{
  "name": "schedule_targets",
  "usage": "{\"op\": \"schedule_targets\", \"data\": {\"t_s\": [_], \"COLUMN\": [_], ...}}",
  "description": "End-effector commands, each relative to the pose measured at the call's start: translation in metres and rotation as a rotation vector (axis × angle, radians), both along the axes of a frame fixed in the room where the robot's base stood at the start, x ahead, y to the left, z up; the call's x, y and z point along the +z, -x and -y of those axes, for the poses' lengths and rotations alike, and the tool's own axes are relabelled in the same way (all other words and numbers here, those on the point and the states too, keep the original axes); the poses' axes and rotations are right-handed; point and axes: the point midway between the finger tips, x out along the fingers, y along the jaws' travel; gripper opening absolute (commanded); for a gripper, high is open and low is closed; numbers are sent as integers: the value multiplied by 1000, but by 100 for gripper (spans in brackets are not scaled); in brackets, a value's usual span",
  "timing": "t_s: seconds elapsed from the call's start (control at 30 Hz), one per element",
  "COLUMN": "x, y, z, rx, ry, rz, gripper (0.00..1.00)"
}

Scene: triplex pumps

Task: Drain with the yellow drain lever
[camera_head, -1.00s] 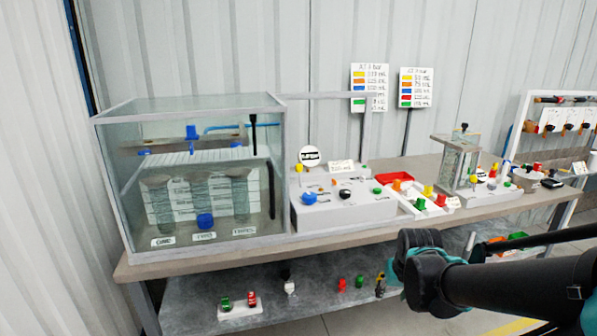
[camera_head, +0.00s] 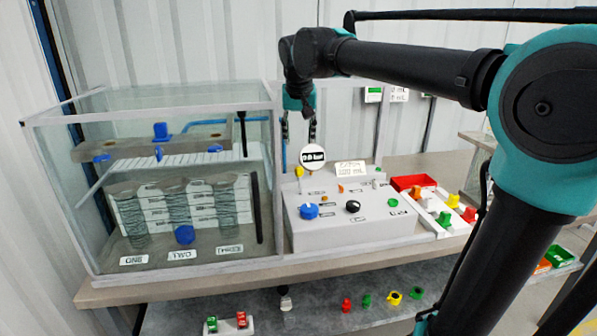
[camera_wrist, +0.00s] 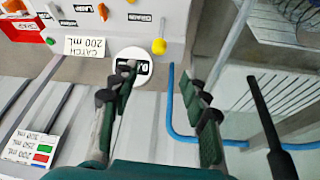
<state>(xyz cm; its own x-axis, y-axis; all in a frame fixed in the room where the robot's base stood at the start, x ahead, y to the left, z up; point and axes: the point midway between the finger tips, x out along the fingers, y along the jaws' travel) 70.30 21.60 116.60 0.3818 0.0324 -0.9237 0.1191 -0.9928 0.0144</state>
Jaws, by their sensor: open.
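The yellow drain lever (camera_head: 299,171) shows as a small yellow knob at the back left of the grey control panel (camera_head: 345,233). In the wrist view the yellow knob (camera_wrist: 159,47) stands on a short stem, just beyond the tips of my gripper and between their lines. My gripper (camera_head: 299,135) points down above the back of the panel. In the wrist view my gripper (camera_wrist: 162,80) is open, with nothing between its fingers. One finger overlaps the round white dial (camera_wrist: 131,66); I cannot tell whether they touch.
A glass tank (camera_head: 150,270) with several cylinders stands left of the panel. A blue tube (camera_wrist: 172,110) and a dark rod (camera_wrist: 270,120) run beside the gripper. A red tray (camera_head: 412,182) and coloured parts lie to the right. A "CATCH 200 mL" sign (camera_head: 352,169) stands behind the panel.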

Motion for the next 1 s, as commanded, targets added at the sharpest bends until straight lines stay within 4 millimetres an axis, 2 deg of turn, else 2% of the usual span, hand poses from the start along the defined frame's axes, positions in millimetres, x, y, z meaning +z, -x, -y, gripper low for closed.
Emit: {"op": "schedule_targets", "data": {"t_s": [0.7,1.0], "x": [-124,-153], "y": [-51,-63], "z": [-3,-4], "rx": [-1,-1], "ry": [0,0], "rz": [0,0], "gripper": [46,46]}}
